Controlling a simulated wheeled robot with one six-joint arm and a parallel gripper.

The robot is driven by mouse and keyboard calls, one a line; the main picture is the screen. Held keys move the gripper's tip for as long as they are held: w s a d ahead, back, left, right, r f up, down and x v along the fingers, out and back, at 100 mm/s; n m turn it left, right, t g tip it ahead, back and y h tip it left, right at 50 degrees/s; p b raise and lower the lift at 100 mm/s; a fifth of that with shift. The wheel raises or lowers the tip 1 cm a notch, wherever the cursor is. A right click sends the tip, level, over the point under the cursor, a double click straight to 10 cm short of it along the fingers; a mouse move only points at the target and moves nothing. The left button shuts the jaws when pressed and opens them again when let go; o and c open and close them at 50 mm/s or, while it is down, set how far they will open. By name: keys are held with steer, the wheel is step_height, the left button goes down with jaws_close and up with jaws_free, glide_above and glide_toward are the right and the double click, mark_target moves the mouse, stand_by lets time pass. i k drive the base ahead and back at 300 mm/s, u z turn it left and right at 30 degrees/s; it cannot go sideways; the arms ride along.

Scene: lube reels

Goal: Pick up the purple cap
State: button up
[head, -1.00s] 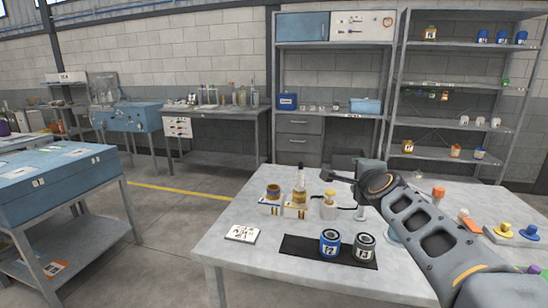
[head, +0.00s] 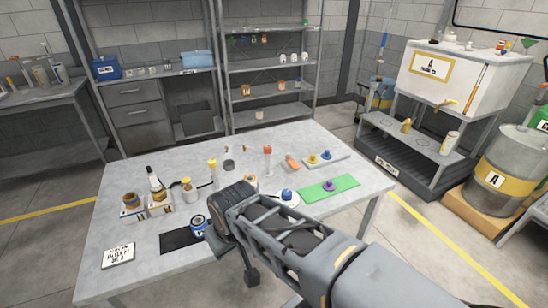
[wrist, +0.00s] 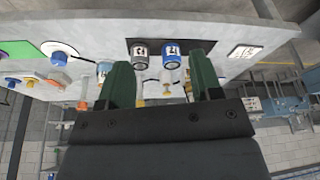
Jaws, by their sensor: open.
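The purple cap (head: 330,186) sits on a green mat (head: 345,183) on the right part of the grey table (head: 130,270) in the head view. In the wrist view the green mat (wrist: 22,45) shows at the left edge, with a small purple bit at the picture's edge. My gripper (wrist: 162,80) is open and empty, its two green fingers apart. In the head view my gripper and wrist are over the table's front edge, left of the purple cap and apart from it. The cap is not hidden by my arm.
A blue cap (head: 287,194) on a white disc lies left of the mat. Yellow and blue caps share a grey plate (head: 338,160) behind it. An orange-topped post (head: 267,153) and bottles (head: 157,186) stand further left. A blue can (head: 198,225) is by my wrist.

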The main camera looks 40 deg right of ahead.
mark_target(328, 187)
steer(key=z, duration=1.8)
steer(key=i, duration=0.35)
steer(key=u, duration=1.9)
